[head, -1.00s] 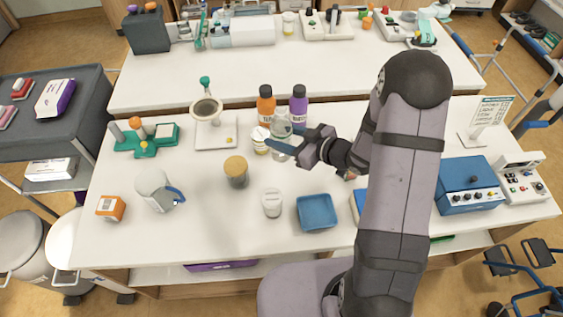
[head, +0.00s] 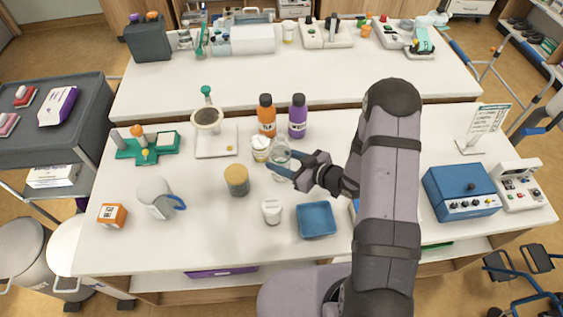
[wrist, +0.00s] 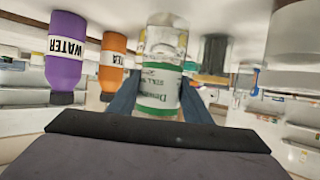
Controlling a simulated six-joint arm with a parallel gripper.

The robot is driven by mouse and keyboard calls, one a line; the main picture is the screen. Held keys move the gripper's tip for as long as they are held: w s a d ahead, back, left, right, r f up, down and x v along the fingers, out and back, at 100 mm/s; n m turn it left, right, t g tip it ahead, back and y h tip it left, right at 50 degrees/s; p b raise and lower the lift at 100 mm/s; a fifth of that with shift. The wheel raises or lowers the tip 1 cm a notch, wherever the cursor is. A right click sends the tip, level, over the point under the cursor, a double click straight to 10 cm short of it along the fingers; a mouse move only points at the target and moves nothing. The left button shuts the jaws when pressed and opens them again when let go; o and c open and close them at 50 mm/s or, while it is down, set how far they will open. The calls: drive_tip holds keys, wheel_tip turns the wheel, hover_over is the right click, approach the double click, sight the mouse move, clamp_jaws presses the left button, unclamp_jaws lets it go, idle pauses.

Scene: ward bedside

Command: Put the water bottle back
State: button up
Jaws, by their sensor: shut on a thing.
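My gripper (head: 291,170) is shut on a clear bottle (head: 280,147) with a green and white label, near the middle of the bench. In the wrist view the clear bottle (wrist: 158,92) stands between the blue fingers; its label is only partly legible. I cannot tell whether its base touches the bench. A purple bottle (head: 298,119) with a dark cap stands behind it, apart from my gripper; in the wrist view the purple bottle (wrist: 66,55) reads WATER, and that view is upside down. An orange bottle (head: 266,113) stands left of the purple one; it reads TEA in the wrist view (wrist: 113,64).
A white-capped jar (head: 260,150) stands close left of the clear bottle. A mug (head: 155,198) stands left. Bench right of the purple bottle looks clear.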

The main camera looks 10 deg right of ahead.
drive_tip(key=shift+f, duration=0.9)
drive_tip(key=shift+f, duration=0.2)
drive_tip(key=o, duration=1.2)
drive_tip(key=shift+o, duration=0.2)
drive_tip(key=shift+r, duration=0.1)
drive_tip(key=shift+r, duration=0.2)
drive_tip(key=shift+s+d, duration=0.25)
drive_tip(key=shift+d, duration=0.1)
drive_tip(key=b+v, duration=0.2)
drive_tip(key=v, duration=0.9)
drive_tip(key=shift+b, duration=0.3)
